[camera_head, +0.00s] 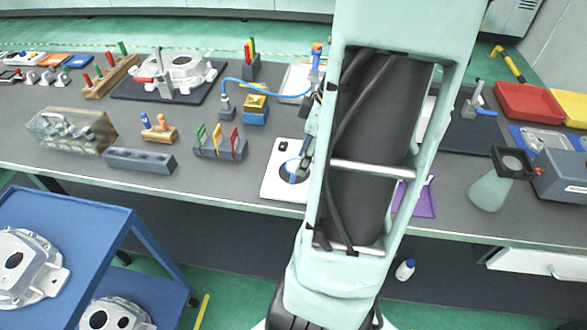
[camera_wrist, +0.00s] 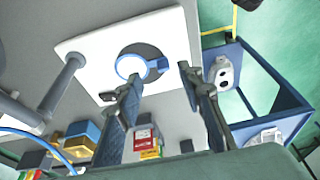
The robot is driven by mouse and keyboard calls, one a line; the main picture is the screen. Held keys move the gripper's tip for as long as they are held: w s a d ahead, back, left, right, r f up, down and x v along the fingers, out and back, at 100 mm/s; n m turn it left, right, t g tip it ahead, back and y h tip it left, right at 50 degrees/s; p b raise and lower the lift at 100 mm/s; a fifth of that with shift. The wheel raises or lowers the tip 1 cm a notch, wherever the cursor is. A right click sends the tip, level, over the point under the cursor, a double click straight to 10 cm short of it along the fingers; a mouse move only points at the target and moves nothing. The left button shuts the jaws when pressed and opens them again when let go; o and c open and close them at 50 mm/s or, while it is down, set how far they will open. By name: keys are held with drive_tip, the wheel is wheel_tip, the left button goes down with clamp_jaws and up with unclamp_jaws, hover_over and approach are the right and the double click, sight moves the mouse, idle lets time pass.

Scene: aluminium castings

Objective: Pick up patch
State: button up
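A white plate (camera_wrist: 75,50) carries a dark round area with a pale disc (camera_wrist: 130,66) in it, edged blue with a blue tab on its right. This blue-edged piece may be the patch; no label confirms it. In the head view the white plate (camera_head: 275,180) lies near the table's front edge, partly behind my arm. My gripper (camera_wrist: 160,74) is open, its two fingers apart on either side of the blue tab. Nothing is visibly held, and I cannot tell whether the fingers touch the piece.
A blue-and-yellow box (camera_head: 256,110), a grey holder with coloured pieces (camera_head: 220,150) and a blue cable (camera_head: 250,82) are left of my arm. A purple sheet (camera_head: 425,200) and a pale cone-shaped vessel (camera_head: 490,190) are to its right. A blue cart (camera_head: 75,215) stands front left.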

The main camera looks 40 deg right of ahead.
sight(293, 175)
drive_tip(key=x, duration=0.4)
drive_tip(key=a+x, duration=0.1)
drive_tip(key=x, duration=0.1)
drive_tip(key=shift+w, duration=0.25)
clamp_jaws()
